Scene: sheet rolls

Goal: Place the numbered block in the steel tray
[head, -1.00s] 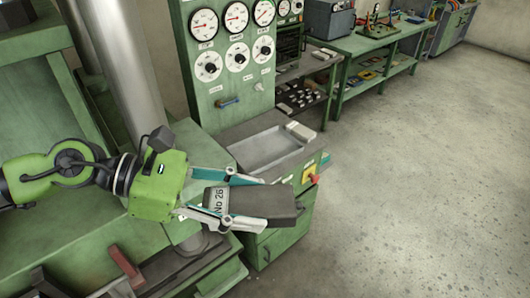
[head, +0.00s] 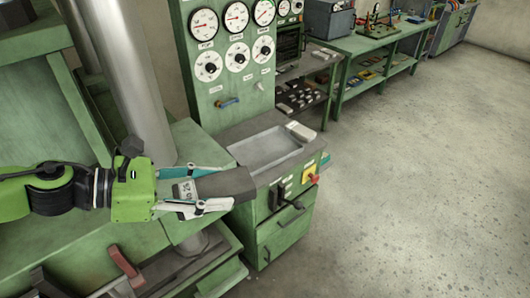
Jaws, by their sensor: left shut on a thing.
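The numbered block (head: 222,185) is dark grey with a pale end marked "No 26". My left gripper (head: 206,190) is shut on it near that pale end, a finger on each side. The block's dark end points right, close to the near left side of the steel tray. The steel tray (head: 262,157) is shallow and rectangular, set on top of a green cabinet, and its visible floor is empty. I cannot tell the block's exact height over the cabinet. My right gripper is not in view.
A small pale block (head: 299,131) lies at the tray's far right corner. The cabinet front has a red knob on a yellow plate (head: 309,175) and a dark handle (head: 291,208). A gauge panel (head: 229,60) rises behind. Open floor (head: 420,180) lies right.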

